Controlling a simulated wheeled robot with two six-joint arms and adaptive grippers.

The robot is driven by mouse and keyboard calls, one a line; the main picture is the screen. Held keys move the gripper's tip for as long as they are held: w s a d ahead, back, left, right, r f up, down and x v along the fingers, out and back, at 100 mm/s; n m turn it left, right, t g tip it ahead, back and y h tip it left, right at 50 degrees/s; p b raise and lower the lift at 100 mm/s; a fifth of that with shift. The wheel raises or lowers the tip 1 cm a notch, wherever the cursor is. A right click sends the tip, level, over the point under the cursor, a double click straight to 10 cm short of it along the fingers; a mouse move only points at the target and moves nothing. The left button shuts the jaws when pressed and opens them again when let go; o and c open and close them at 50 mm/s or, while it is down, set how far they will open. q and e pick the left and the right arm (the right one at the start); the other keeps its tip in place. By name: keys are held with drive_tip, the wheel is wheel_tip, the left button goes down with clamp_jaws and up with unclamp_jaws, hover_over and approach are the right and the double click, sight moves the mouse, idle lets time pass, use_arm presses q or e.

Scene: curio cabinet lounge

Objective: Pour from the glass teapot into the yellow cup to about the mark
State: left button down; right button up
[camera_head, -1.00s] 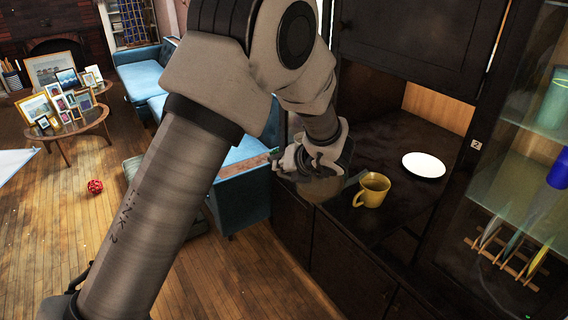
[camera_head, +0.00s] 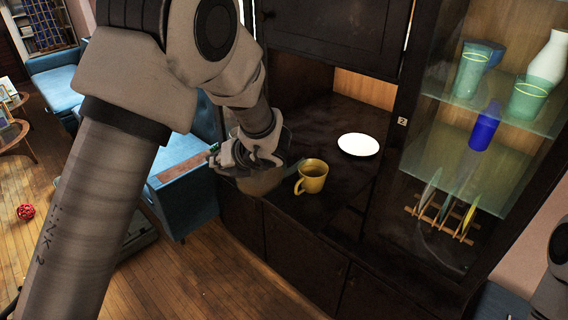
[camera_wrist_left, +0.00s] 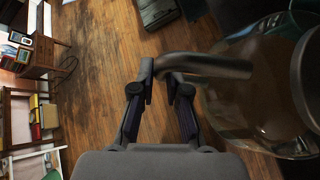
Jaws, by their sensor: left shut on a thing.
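The yellow cup (camera_head: 314,182) stands upright on the dark cabinet counter, its handle toward the lower left. My left gripper (camera_head: 240,157) is left of the cup in the head view. In the left wrist view my left gripper (camera_wrist_left: 163,84) is shut on the metal handle of the glass teapot (camera_wrist_left: 235,105). The teapot's clear body also shows faintly in the head view (camera_head: 264,183), below the gripper and close to the cup's left side. I cannot tell whether they touch. The cup's mark and the liquid level are not readable. My right gripper is out of view.
A white plate (camera_head: 358,145) lies on the counter behind the cup. A blue sofa (camera_head: 185,175) stands at left.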

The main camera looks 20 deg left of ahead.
use_arm(q)
drive_tip(key=shift+w+r, duration=0.15)
drive_tip(key=shift+r, duration=0.1)
drive_tip(key=shift+d+r+p, duration=0.1)
drive_tip(key=shift+r+p, duration=0.2)
drive_tip(key=shift+p, duration=0.15)
idle(0.4)
drive_tip(key=shift+d+r+y+p, duration=0.3)
drive_tip(key=shift+d+p, duration=0.05)
idle(0.5)
drive_tip(key=shift+w+d+r+m+g+y+p, duration=0.15)
drive_tip(key=shift+r+m+g+p, duration=0.1)
drive_tip(key=shift+r+p, duration=0.25)
drive_tip(key=shift+w+d+r+m+g+y+p, duration=0.15)
drive_tip(key=shift+r+m+p, duration=0.1)
drive_tip(key=shift+r+p, duration=0.25)
idle(2.0)
drive_tip(key=shift+d+r, duration=0.1)
drive_tip(key=shift+r, duration=0.15)
idle(0.5)
